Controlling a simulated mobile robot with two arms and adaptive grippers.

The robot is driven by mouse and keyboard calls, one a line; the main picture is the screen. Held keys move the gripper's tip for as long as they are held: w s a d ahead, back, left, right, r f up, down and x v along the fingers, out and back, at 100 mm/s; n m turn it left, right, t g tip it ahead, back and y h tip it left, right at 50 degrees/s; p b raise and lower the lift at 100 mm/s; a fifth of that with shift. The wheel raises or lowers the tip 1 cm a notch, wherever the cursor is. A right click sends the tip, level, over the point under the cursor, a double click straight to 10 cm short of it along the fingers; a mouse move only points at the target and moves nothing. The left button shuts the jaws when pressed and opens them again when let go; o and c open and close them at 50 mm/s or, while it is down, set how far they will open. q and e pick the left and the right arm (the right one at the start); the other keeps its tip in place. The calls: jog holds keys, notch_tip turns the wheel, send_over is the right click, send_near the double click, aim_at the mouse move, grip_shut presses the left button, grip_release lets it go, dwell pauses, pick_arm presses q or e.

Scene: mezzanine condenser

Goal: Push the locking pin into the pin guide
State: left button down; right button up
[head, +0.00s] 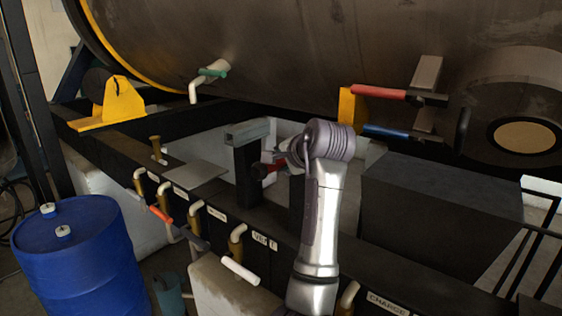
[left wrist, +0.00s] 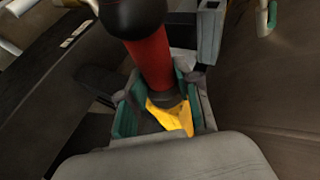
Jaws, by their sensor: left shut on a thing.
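The locking pin shows in the left wrist view as a red shaft (left wrist: 150,62) with a round black knob (left wrist: 134,14) and a dark collar. My left gripper (left wrist: 160,110) is shut around it at the collar, and a yellow part (left wrist: 172,116) shows between the green-padded fingers. My right gripper is not in view.
A large dark tank fills the back. Red (head: 378,92) and blue (head: 385,132) handles stick out at right. A dark box (head: 440,205) stands right of my arm. Several valve pipes line the front beam. A blue drum (head: 80,255) is at lower left.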

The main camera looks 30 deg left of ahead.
pick_arm(q)
jog(key=shift+r, duration=0.2)
jog(key=c, duration=0.7)
grip_release()
jog(key=shift+w+d+f, duration=0.1)
jog(key=shift+f, duration=0.15)
